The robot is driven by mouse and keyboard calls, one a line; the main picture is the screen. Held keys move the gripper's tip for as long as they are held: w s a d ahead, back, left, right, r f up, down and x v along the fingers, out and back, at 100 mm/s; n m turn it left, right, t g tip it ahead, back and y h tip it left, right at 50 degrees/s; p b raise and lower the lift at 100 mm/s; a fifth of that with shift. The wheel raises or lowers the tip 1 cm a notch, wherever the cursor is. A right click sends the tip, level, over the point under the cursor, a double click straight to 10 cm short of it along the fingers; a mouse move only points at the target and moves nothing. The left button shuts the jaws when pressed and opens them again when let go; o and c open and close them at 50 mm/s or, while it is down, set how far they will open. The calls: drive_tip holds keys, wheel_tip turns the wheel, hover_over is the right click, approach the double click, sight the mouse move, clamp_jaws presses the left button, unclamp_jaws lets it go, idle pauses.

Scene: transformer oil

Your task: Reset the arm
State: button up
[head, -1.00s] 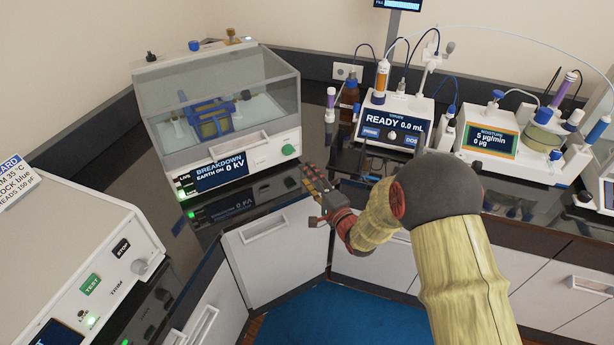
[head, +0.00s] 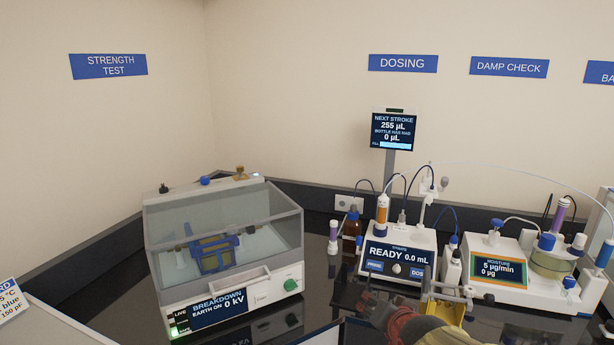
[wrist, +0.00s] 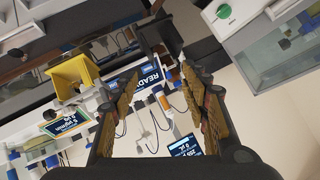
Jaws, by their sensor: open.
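My gripper (wrist: 160,77) is open, with its two fingers spread and nothing between them in the wrist view. The wrist view is turned nearly upside down, with the dosing unit's READY screen (wrist: 150,77) seen between the fingers. In the head view my gripper (head: 375,304) is low in the picture, in front of the dosing unit (head: 399,258), and partly cut off by the bottom edge. Its fingertips are too small and dark there to make out clearly.
The breakdown tester (head: 225,255) with a clear cover stands left, reading 0 kV. The moisture meter (head: 499,268) is right. A yellow container (head: 450,312) is close beside my arm and shows in the wrist view (wrist: 74,80). A brown bottle (head: 351,224) stands behind.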

drive_tip(key=s+d+r+n+g, duration=0.1)
drive_tip(key=s+n+g, duration=0.4)
drive_tip(key=s, duration=2.2)
drive_tip(key=shift+s+d+n+h, duration=0.3)
drive_tip(key=shift+s+d+n, duration=0.1)
drive_tip(key=shift+d, duration=0.25)
drive_tip(key=shift+c, duration=0.3)
